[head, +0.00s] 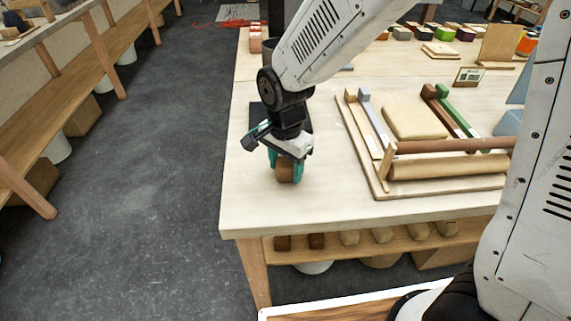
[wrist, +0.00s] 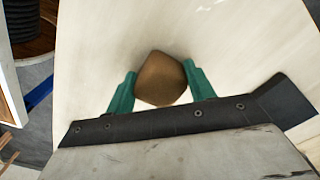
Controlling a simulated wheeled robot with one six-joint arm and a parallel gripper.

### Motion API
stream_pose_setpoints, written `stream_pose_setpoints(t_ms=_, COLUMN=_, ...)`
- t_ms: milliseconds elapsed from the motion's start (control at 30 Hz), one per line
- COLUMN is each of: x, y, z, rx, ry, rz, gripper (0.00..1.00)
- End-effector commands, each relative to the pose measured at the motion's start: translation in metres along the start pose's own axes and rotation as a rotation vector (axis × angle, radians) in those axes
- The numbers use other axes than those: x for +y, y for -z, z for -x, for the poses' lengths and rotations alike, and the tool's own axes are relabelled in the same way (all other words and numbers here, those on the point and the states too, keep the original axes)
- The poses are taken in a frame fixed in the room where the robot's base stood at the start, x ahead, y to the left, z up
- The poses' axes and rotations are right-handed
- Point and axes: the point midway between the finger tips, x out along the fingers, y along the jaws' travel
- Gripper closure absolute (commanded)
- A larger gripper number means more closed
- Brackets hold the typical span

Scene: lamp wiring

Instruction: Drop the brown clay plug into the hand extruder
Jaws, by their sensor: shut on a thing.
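My gripper (head: 287,172) is over the near left part of the pale wooden table (head: 245,208), pointing down. Its teal fingers are shut on a brown clay plug (head: 285,173). In the wrist view the plug (wrist: 161,79) sits between the two fingertips as a rounded, blocky shape, with pale tabletop around it. I cannot tell whether it touches the table. I cannot make out a hand extruder in either view. A dark flat item (head: 259,116) is partly hidden behind my gripper.
Right of my gripper, a wooden board (head: 373,178) holds a rolling pin (head: 447,166), a clay slab (head: 413,122) and several strips. Coloured blocks stand along the far edge. Brown and tan pieces lie on the shelf (head: 330,257) below. The table's front left corner is clear.

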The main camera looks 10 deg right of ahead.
Motion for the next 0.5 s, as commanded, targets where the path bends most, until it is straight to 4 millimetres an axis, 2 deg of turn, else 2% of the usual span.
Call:
stream_pose_setpoints(t_ms=167, x=-0.0004, y=-0.0009, z=-0.0034, rx=0.000, ry=-0.001, rz=0.002, gripper=0.77)
stream_pose_setpoints(t_ms=200, x=-0.0004, y=-0.0011, z=-0.0030, rx=0.000, ry=-0.001, rz=0.002, gripper=0.35)
stream_pose_setpoints(t_ms=233, x=-0.0005, y=-0.0012, z=-0.0029, rx=0.000, ry=-0.001, rz=0.002, gripper=0.27)
stream_pose_setpoints(t_ms=267, x=-0.0007, y=-0.0016, z=-0.0028, rx=0.000, ry=-0.001, rz=0.003, gripper=0.25)
stream_pose_setpoints(t_ms=500, x=-0.0008, y=-0.0018, z=-0.0025, rx=0.000, ry=-0.001, rz=0.004, gripper=0.25)
